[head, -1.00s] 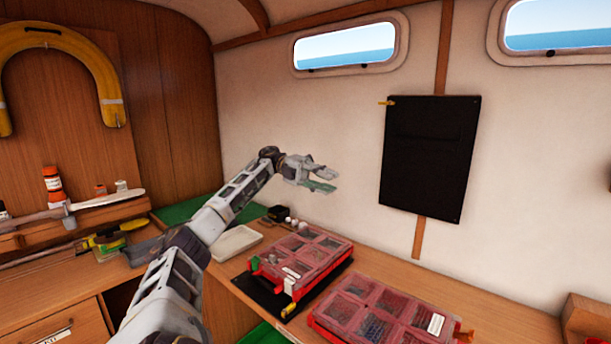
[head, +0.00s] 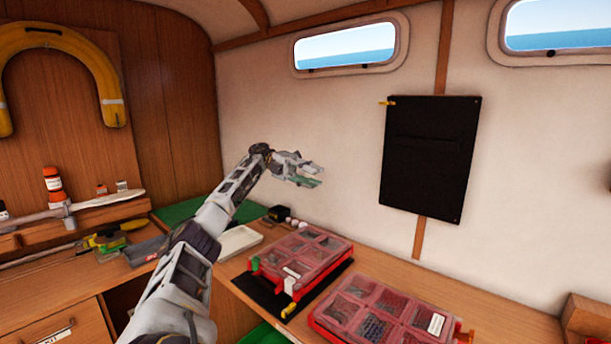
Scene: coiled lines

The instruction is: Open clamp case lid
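Two red cases with clear compartment lids lie on the wooden bench; I cannot tell by a label which is the clamp case. One case (head: 303,257) sits on a black mat (head: 262,292), with a green latch at its left and a white and yellow one at its front corner. The other case (head: 375,312) lies nearer, to the right. Both lids look shut. My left gripper (head: 316,176) is raised above and behind the first case, apart from it. Its fingers are parted with nothing between them. My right gripper is out of view.
A white tray (head: 238,242) and small dark and white items stand left of the first case. A black panel (head: 430,158) hangs on the wall behind. A wooden box (head: 588,318) stands at the far right. Tools lie on the left bench.

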